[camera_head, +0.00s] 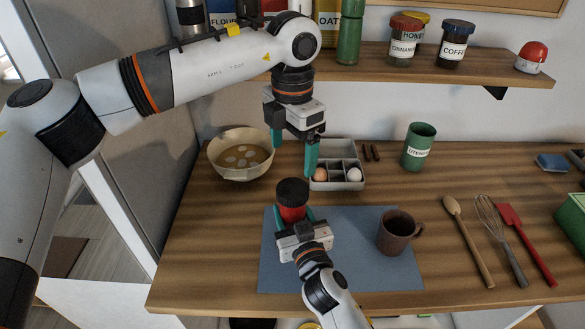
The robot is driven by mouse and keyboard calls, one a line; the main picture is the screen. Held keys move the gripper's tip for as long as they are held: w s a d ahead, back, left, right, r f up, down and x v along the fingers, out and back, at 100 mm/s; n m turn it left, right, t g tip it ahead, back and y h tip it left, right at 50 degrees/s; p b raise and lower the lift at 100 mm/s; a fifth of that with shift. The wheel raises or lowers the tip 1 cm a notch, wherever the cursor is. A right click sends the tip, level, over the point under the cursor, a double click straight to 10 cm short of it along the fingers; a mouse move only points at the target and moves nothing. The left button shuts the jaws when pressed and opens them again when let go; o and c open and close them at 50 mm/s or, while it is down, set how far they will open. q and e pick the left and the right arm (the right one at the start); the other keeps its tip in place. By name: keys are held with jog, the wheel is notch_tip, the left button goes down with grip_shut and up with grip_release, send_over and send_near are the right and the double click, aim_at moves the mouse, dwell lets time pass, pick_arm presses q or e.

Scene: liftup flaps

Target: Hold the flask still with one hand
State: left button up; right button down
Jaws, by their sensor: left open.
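The flask (292,212), red with a black ribbed lid (292,191), stands upright at the back left part of a blue-grey mat (345,270). My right gripper (294,216) comes in from the front, with one teal finger on each side of the red body, and appears shut on it. Its base hides the flask's lower part. My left gripper (294,158) points down, open and empty, above and behind the lid, apart from it. Its right finger is in front of the egg box.
A brown mug (396,232) stands on the mat to the right. A bowl (240,172) and a grey egg box (348,184) stand behind. A wooden spoon (468,240), whisk (502,240) and red spatula (526,245) lie right. A shelf (400,70) with jars hangs above.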

pick_arm(q)
notch_tip(320, 180, up, 3)
jog(key=shift+f, duration=0.2)
pick_arm(e)
jog(key=c, duration=0.6)
grip_release()
jog(key=shift+o, duration=0.2)
pick_arm(q)
jog(key=shift+f, duration=0.1)
pick_arm(e)
jog(key=shift+s, duration=0.15)
jog(key=shift+s+d+f, duration=0.1)
jog(key=shift+s+d, duration=0.05)
jog(key=shift+s, duration=0.15)
pick_arm(q)
jog(key=shift+f+b, duration=0.9)
jog(key=shift+b, duration=0.05)
pick_arm(e)
jog(key=v, duration=1.1)
